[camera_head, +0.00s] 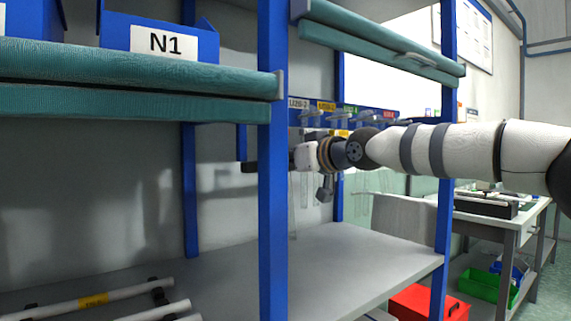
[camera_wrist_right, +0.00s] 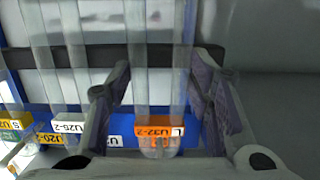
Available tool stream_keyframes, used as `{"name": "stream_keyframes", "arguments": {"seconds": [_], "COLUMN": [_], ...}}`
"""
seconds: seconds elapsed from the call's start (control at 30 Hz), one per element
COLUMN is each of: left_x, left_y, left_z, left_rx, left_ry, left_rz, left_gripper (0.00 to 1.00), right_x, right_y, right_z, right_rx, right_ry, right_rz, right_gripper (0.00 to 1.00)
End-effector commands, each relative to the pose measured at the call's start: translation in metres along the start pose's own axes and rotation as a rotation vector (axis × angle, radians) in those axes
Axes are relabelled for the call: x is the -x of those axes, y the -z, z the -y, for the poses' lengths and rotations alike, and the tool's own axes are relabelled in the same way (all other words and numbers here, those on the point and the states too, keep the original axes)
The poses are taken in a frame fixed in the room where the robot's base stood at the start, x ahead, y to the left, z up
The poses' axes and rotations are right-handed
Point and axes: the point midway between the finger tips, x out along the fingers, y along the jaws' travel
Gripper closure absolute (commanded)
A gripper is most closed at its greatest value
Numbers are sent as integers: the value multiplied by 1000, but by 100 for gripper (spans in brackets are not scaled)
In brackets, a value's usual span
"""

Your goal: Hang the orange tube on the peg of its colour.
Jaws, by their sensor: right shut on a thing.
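The orange tube (camera_wrist_right: 157,70) is a clear U-shaped tube with an orange tag marked U32-2 near its bend in the right wrist view. My right gripper (camera_wrist_right: 158,90) is shut on it, with one finger on each side of its two legs. In the head view my right gripper (camera_head: 250,167) reaches left and is partly hidden behind a blue post; the held tube cannot be made out there. A row of pegs (camera_head: 345,118) with coloured labels runs along the back, one label yellow-orange (camera_head: 327,106). Which peg is orange is too small to tell. My left gripper is not in view.
Blue posts (camera_head: 272,200) and a bare grey shelf (camera_head: 345,265) frame the space around my right arm. Other clear tubes (camera_wrist_right: 57,60) stand close to the left in the wrist view, near yellow and white labels. White tubes (camera_head: 95,300) lie at lower left.

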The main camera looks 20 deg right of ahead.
Motion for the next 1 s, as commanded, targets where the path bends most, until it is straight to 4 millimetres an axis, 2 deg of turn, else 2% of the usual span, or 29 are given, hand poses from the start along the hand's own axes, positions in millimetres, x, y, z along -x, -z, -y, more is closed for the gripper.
{"name": "stream_keyframes", "arguments": {"seconds": [0.33,0.37,0.47,0.7,0.83,1.0], "left_x": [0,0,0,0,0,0], "left_y": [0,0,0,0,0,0], "left_z": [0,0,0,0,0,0], "left_rx": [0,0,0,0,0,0], "left_ry": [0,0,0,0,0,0], "left_rz": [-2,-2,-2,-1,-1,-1], "left_gripper": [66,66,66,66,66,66], "right_x": [1,1,1,1,1,1], "right_y": [2,2,2,2,1,1], "right_z": [0,0,0,0,0,0], "right_rx": [1,1,1,0,0,0], "right_ry": [0,0,0,0,0,0], "right_rz": [-3,-3,-3,-2,-1,-1], "right_gripper": [82,51,30,30,0,0]}}
